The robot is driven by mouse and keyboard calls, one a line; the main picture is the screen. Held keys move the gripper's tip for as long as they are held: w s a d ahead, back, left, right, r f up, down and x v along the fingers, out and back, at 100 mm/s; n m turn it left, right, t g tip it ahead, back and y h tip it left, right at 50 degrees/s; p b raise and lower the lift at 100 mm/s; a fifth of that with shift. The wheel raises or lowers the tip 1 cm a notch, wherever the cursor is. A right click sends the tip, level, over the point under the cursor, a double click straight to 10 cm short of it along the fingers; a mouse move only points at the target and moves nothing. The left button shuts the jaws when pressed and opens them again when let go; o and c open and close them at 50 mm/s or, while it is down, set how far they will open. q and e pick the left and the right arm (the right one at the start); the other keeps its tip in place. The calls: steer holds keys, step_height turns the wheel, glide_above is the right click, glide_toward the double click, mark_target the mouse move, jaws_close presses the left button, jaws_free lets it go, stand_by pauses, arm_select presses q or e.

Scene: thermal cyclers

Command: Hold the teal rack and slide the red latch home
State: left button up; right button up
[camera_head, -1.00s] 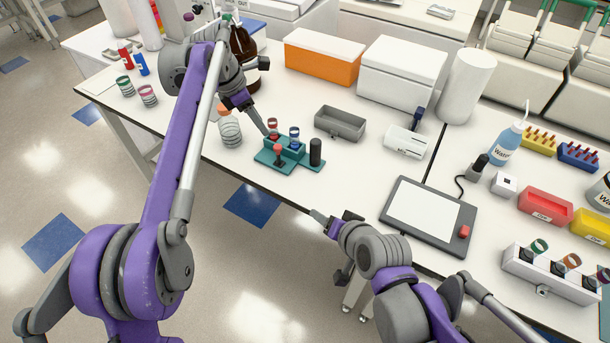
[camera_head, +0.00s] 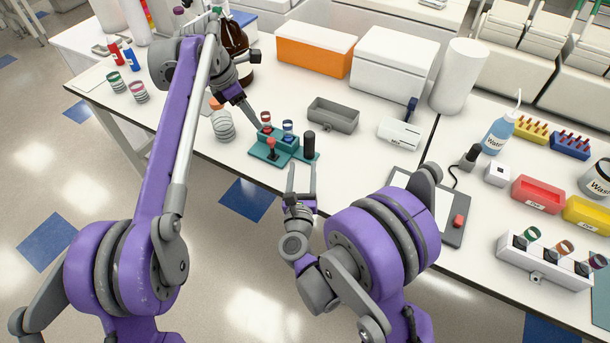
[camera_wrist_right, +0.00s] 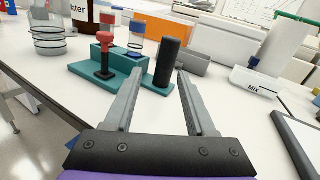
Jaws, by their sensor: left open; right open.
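The teal rack (camera_head: 262,155) sits near the table's front edge and also shows in the right wrist view (camera_wrist_right: 88,70). A red-topped piece (camera_head: 271,146), apparently the latch, stands upright on its left front; it also shows in the right wrist view (camera_wrist_right: 106,38). A red-banded tube and a blue-banded tube stand in the rack. A black post (camera_head: 309,145) rises at its right end. My left gripper (camera_head: 256,124) is open at the rack's back left corner; whether it touches is hidden. My right gripper (camera_head: 301,166) is open and empty, just in front of the black post.
A clear ringed container (camera_head: 222,126) stands left of the rack. A grey tray (camera_head: 333,115) lies behind it, and a white device marked Mix (camera_head: 399,134) lies to the right. A grey pad (camera_head: 459,236) is partly hidden by my right arm.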

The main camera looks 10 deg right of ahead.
mark_target(309, 152)
steer(key=shift+s+d+f+m+h, duration=0.15)
steer(key=shift+f+m+h, duration=0.1)
steer(key=shift+f+m, duration=0.2)
steer(key=shift+d+f+m+h, duration=0.15)
steer(key=shift+f+m+h, duration=0.15)
steer(key=shift+m, duration=0.25)
steer(key=shift+w+d+f+g, duration=0.15)
steer(key=shift+w+g, duration=0.1)
steer(key=shift+g, duration=0.05)
steer(key=x, duration=1)
jaws_close()
